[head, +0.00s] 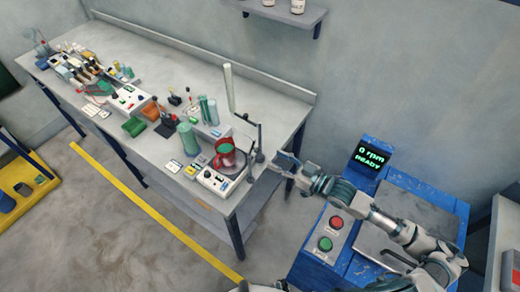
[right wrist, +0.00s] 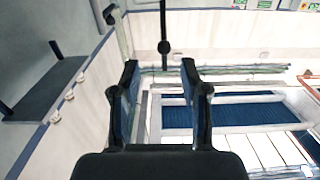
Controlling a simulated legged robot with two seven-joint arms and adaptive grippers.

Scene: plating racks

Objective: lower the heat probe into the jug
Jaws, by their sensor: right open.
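The red jug (head: 226,148) with green contents stands at the right end of the long bench, on or against a white-fronted hotplate unit (head: 212,181). A thin dark upright rod with small dark fittings (head: 258,142) stands just right of the jug. I cannot tell which part is the heat probe. My right gripper (head: 279,162) is open and empty, right of the rod at the bench end. In the right wrist view, its two fingers (right wrist: 160,78) are apart, and a dark rod with a round knob (right wrist: 163,47) shows beyond the gap. My left gripper is not in view.
A tall pale column (head: 229,88) rises behind the jug. Green cylinders (head: 188,138) and small boxes crowd the bench left of it. A blue machine (head: 362,235) with a "0 rpm READY" display stands at right. A wall shelf (head: 284,14) hangs above.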

